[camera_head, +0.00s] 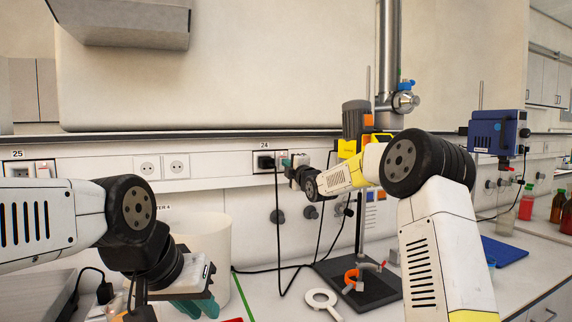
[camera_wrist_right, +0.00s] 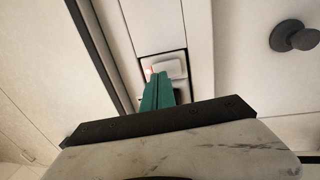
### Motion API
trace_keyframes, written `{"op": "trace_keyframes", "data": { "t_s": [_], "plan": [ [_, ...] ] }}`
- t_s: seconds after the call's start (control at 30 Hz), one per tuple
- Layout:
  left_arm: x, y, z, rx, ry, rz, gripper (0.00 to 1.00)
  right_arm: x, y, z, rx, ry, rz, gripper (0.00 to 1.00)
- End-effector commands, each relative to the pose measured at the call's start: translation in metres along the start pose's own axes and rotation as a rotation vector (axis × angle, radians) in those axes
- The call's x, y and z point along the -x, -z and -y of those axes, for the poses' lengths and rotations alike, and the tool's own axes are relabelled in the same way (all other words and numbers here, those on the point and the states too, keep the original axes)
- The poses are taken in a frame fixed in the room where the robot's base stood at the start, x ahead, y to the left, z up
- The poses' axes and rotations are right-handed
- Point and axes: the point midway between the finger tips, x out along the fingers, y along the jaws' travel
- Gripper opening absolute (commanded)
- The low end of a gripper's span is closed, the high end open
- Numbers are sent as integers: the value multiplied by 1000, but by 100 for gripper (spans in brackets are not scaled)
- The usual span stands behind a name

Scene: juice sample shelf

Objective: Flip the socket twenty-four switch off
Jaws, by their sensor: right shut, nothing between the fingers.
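The socket twenty-four label (camera_head: 264,145) is on the wall trunking, above a black plug (camera_head: 265,161) in its outlet. The switch beside it is mostly hidden by my right gripper (camera_head: 287,163) in the head view. In the right wrist view the switch (camera_wrist_right: 171,65) is a pale rocker in a dark frame, with a small red glow at its left. My right gripper (camera_wrist_right: 158,77) is shut and empty, its teal tips in front of the rocker's lower left part. I cannot tell whether they touch it. My left gripper (camera_head: 196,308) is low at the front left, its teal fingers apart.
Socket twenty-five (camera_head: 17,155) and a double outlet (camera_head: 162,167) are further left on the trunking. A black cable hangs from the plug. A white bucket (camera_head: 205,240) stands behind my left gripper.

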Motion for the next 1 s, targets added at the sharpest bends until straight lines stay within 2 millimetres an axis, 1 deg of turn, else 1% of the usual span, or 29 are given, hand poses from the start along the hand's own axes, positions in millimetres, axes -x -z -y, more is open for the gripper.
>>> {"op": "trace_keyframes", "data": {
  "t_s": [0.1,0.2,0.57,0.7,1.0],
  "plan": [
    [0,0,0,0,0,0,19,-10,0,1,1,0,0,0],
    [0,0,0,0,0,0,19,-14,0,0,1,0,0,0],
    [0,0,0,0,0,0,19,-15,0,0,1,3,-1,0],
    [0,0,0,0,0,0,19,-19,1,-2,2,43,-4,0],
    [0,0,0,0,0,0,19,-18,1,-2,1,40,-5,0]
  ]
}}
